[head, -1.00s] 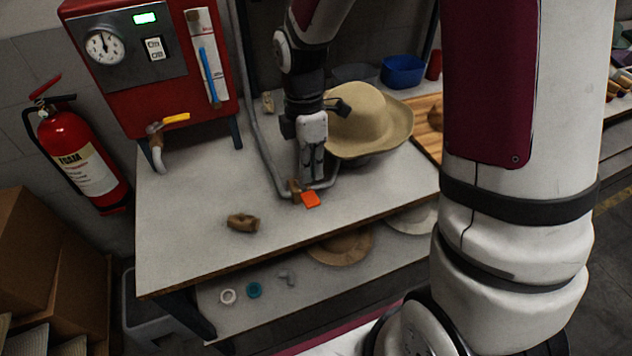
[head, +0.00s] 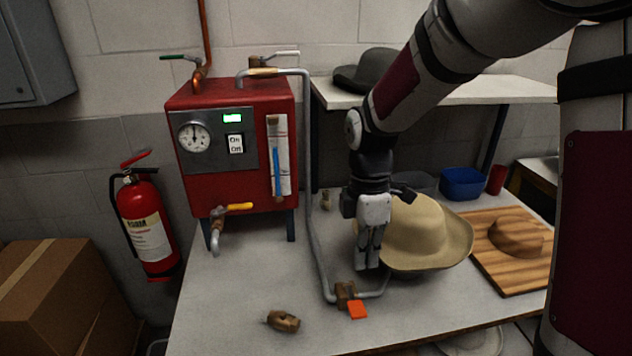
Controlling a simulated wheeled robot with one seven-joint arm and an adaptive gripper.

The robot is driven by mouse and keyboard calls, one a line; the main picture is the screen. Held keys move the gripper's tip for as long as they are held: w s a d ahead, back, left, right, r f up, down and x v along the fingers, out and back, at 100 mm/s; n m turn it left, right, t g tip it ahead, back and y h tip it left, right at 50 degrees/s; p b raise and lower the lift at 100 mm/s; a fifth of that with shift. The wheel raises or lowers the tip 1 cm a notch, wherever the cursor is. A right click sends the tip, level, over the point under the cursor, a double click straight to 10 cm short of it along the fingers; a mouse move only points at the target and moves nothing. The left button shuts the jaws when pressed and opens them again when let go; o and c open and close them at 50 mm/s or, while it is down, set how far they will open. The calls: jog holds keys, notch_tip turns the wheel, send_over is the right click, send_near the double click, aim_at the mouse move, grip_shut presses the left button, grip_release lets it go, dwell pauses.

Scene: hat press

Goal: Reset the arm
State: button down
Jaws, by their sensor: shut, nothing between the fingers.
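My gripper (head: 367,266) is shut and empty. It points down above the table, just behind the small brass valve (head: 344,291) with the orange pedal (head: 357,310). Whether its tips touch the table or the pipe is hard to tell. The tan hat (head: 428,232) sits on a dark base to the right of my gripper, very close to it, and my wrist covers part of its left side. My arm comes down from the upper right.
A red boiler (head: 238,150) with a gauge stands at the left. A grey pipe (head: 312,200) runs from it to the valve. A brass fitting (head: 283,321) lies at the front. A wooden board (head: 495,270), a blue bowl (head: 463,184) and a shelf (head: 480,92) with a dark hat are around the right and back.

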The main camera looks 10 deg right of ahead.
jog(key=s+d+r+m+t, duration=0.2)
jog(key=s+r+m+t, duration=0.4)
jog(key=s+r+m, duration=0.8)
jog(key=s+m, duration=0.3)
jog(key=m, duration=0.1)
jog(key=shift+s+t, duration=0.3)
jog(key=shift+s, duration=0.05)
